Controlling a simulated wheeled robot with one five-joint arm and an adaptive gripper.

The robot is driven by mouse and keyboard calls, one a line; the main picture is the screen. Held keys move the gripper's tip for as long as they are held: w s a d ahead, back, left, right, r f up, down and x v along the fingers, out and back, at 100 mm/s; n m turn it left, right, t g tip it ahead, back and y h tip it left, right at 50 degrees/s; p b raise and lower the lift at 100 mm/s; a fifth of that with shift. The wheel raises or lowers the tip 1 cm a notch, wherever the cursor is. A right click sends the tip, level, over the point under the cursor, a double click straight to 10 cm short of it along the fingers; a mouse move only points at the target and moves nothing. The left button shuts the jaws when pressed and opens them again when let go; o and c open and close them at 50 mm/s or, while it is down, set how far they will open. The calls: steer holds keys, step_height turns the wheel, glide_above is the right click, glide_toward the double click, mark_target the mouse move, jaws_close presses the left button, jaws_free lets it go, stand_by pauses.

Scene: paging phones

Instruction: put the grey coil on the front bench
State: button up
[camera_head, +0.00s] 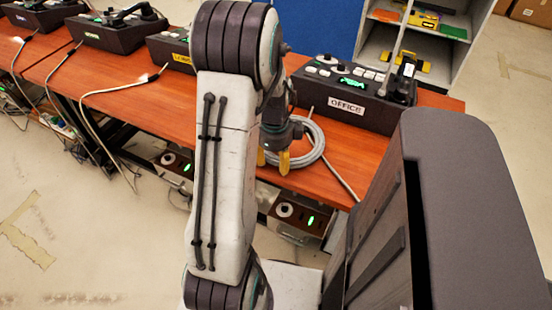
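The grey coil (318,151) is a ring of looped cable at the right end of the wooden bench (350,160), in front of the phone marked OFFICE. My gripper (273,160) is at the coil's left front side, pointing down, with its two yellow fingertips apart. The right fingertip overlaps the coil in the picture. My gripper and wrist hide the coil's left part, so I cannot tell whether a strand lies between the fingers or whether they touch it. I cannot tell which bench counts as the front one.
The OFFICE phone (346,107) stands just behind the coil. A cable (343,183) runs off the bench's front edge near the coil. More dark phones (118,32) stand along the bench to the left. A shelf (418,45) and a blue panel (322,25) are behind.

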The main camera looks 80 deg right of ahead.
steer(key=shift+o, duration=0.5)
steer(key=shift+r, duration=0.25)
step_height(320, 180, up, 12)
steer(key=shift+w+a+f+p, duration=0.15)
steer(key=shift+a+f+p, duration=0.1)
steer(key=shift+p, duration=0.1)
steer(key=w+a+r+n+t, duration=0.1)
steer(key=w+a+r+n, duration=0.1)
steer(key=w+a+n, duration=0.65)
steer(key=w+a+r+n, duration=0.2)
steer(key=w+a+n, duration=0.6)
steer(key=w+n, duration=0.2)
steer(key=a+n+t, duration=0.2)
steer(key=a+n, duration=1.7)
steer(key=n, duration=0.1)
steer(key=shift+s+a, duration=0.15)
steer(key=shift+s, duration=0.05)
